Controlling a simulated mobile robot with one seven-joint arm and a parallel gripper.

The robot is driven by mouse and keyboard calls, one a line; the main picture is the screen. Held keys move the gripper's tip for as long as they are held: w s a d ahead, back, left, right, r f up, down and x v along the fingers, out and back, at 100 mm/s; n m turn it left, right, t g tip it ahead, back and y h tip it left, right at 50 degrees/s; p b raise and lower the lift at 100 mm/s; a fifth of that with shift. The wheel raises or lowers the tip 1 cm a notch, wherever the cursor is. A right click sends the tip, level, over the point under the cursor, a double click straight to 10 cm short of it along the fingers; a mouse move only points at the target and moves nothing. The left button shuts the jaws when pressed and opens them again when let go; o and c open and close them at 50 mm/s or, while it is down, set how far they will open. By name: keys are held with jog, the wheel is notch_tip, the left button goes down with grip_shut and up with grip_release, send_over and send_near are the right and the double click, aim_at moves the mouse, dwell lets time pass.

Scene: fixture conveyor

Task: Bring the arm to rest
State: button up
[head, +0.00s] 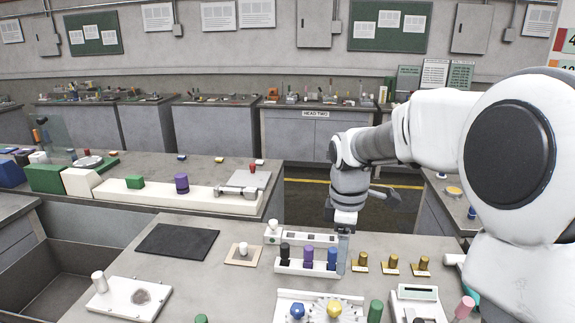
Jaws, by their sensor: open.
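My arm reaches in from the right. My gripper (343,252) points down at the right end of a white rack (294,268) on the near table (215,285). Its fingers are just right of a blue peg (332,258) and overlap it in the picture. Whether they touch it cannot be told. The gripper is open, and nothing clear shows between its fingers. A purple peg (308,255) and a black peg (284,250) also stand upright in the rack.
Several brass-coloured pegs (391,263) stand right of my gripper. A white fixture with a blue knob (297,311) and a yellow knob (334,307) is in front. A dark mat (178,241) lies bare at left. A white conveyor (217,202) runs behind.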

jog(key=s+r+m+t, duration=0.2)
jog(key=s+r+m, duration=0.1)
jog(key=s+m, duration=0.4)
jog(key=s+r+m+t, duration=0.3)
jog(key=s+m, duration=0.4)
jog(key=s, duration=0.7)
jog(key=shift+s+r+m, duration=0.15)
jog(key=shift+r+m, duration=0.05)
jog(key=shift+m, duration=0.1)
